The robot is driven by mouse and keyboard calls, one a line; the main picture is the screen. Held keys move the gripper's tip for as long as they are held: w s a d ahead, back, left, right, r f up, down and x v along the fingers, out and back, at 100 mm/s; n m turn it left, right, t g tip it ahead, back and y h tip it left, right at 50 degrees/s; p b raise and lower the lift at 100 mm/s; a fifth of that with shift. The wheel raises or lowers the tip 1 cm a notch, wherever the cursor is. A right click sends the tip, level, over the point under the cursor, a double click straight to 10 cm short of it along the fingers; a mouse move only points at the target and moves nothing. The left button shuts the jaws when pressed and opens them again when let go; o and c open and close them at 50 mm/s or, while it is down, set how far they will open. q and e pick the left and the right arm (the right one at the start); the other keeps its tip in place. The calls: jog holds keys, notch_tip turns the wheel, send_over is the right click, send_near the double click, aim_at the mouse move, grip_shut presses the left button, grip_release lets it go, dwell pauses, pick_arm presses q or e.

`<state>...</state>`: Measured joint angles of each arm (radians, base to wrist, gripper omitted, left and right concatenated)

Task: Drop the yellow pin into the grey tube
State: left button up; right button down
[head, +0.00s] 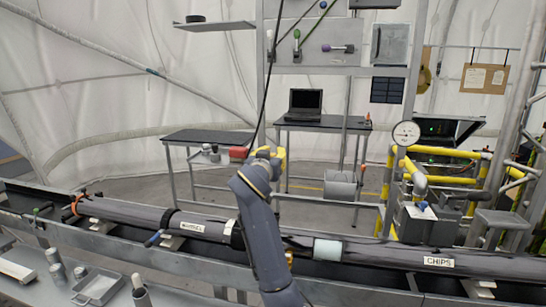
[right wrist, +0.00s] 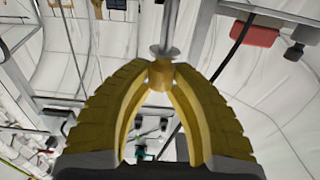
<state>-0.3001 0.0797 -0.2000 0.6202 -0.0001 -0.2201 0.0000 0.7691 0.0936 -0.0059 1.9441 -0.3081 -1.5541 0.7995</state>
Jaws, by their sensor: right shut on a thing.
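My right gripper (head: 266,156) is raised in the middle of the head view, above the long dark pipe. Its yellow fingers also show in the right wrist view (right wrist: 160,80), shut on a short yellow cylinder, which looks like the yellow pin (right wrist: 159,73). A metal disc and rod (right wrist: 167,50) show just beyond the pin; I cannot tell whether they belong to it. Several short grey tubes (head: 141,297) stand at the lower left of the head view, well away from this gripper. I cannot tell which one the task means. My left gripper is out of view.
A long dark pipe (head: 380,252) with labels runs across the front. A grey tray (head: 96,288) lies at lower left. Behind stand a table with a laptop (head: 304,103), a red box (head: 238,154) and yellow railings (head: 440,152) at right.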

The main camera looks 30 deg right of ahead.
jog(key=w+a+f+n+t+y, duration=0.25)
jog(key=w+a+y, duration=0.35)
jog(key=a, duration=0.6)
jog(key=w+a+f+n+t+y, duration=0.1)
jog(key=w+a+n+t+y, duration=0.25)
jog(key=w+a, duration=0.6)
jog(key=shift+s+a+f+n+g+y, duration=1.25)
jog(key=shift+a+f+n+y, duration=2.3)
jog(key=shift+a+f, duration=2.4)
jog(key=shift+s+a+f+n+g+y, duration=0.85)
jog(key=shift+a+f+n+g+y, duration=1.15)
jog(key=shift+a+f+y, duration=3.25)
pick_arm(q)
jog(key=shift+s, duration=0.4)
pick_arm(e)
notch_tip(320, 180, down, 12)
jog(key=a+h, duration=0.1)
jog(key=a, duration=0.1)
jog(key=shift+n+t, duration=0.45)
jog(key=shift+s+r+h, duration=0.1)
jog(key=shift+h, duration=0.15)
